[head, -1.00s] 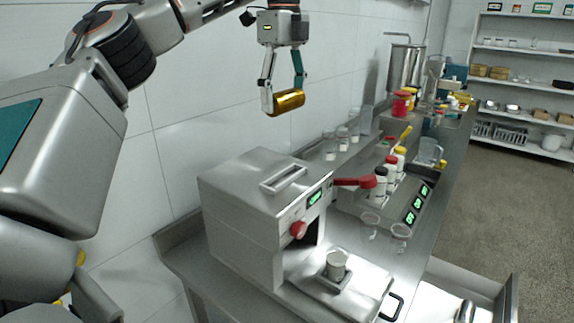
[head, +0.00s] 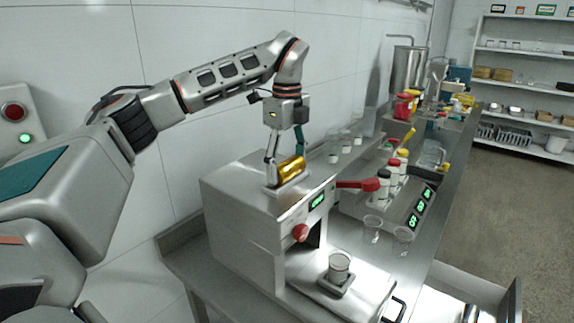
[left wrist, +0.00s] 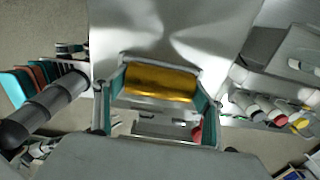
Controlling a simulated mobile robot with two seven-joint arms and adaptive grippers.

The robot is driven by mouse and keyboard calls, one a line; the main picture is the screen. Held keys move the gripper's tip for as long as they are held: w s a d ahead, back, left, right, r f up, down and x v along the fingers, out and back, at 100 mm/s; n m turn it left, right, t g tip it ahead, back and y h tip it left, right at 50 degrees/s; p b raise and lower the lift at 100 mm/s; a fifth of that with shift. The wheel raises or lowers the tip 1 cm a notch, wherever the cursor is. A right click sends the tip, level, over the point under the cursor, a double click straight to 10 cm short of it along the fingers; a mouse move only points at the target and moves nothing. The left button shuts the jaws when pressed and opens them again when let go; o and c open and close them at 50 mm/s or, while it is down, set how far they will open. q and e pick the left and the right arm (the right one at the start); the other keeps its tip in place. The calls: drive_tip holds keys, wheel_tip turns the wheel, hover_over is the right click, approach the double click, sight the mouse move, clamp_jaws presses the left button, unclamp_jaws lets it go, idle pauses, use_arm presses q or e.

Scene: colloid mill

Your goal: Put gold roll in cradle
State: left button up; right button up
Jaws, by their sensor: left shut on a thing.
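The gold roll (head: 291,169) is a short shiny cylinder held lying on its side. My left gripper (head: 286,170) is shut on it, with one finger at each end. The roll is at the top of the steel mill (head: 240,215), right at the cradle (head: 270,188), a light raised frame on the mill's top. I cannot tell whether the roll touches the cradle. In the left wrist view the gold roll (left wrist: 160,82) sits between the two teal-sided fingers, and part of the mill's top lies behind it. My right gripper is not in view.
A beaker (head: 339,267) stands on the plate in front. Several capped bottles (head: 393,175) and glasses stand to the right on the steel bench.

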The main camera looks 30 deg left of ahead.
sight(287, 161)
use_arm(q)
drive_tip(key=shift+d, duration=0.1)
drive_tip(key=o, duration=1.2)
drive_tip(key=shift+r, duration=0.1)
wheel_tip(287, 161, up, 12)
drive_tip(key=shift+f, duration=0.1)
drive_tip(key=shift+s, duration=0.1)
